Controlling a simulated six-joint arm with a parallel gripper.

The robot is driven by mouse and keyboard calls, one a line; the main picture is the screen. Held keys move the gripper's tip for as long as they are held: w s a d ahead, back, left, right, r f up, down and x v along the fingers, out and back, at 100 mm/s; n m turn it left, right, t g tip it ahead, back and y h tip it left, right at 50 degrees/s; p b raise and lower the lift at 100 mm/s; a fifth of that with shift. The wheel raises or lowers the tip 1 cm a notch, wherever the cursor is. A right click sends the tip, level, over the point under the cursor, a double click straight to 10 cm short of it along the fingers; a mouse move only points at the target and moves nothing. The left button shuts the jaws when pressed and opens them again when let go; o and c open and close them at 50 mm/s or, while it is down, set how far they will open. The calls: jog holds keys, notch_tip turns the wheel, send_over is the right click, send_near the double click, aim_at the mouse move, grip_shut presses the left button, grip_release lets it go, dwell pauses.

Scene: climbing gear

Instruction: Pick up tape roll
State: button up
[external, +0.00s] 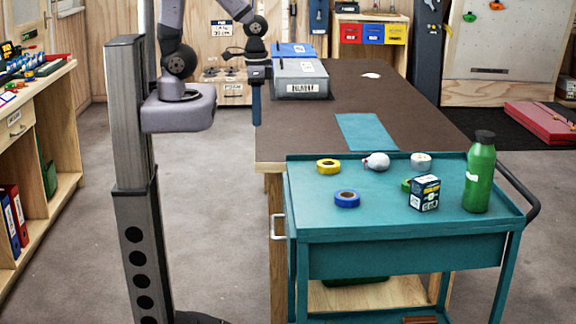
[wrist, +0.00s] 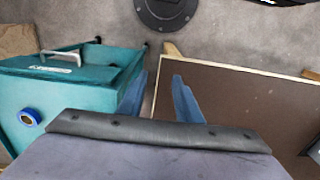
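Several tape rolls lie on the teal cart top: a yellow roll (external: 328,166), a blue roll (external: 347,199), a white roll (external: 421,159) and a green roll (external: 405,185) partly hidden behind a small box. The blue roll also shows at the left edge of the wrist view (wrist: 29,117). My gripper (external: 256,122) points down left of the brown table, away from the cart's rolls. In the wrist view its two blue fingers (wrist: 159,78) are spread, with nothing between them.
The brown table (external: 300,131) bears a grey case (external: 300,79) and a teal mat (external: 366,132). The cart's front left top is clear.

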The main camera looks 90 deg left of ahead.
jog(key=o, duration=1)
jog(key=shift+c, duration=0.2)
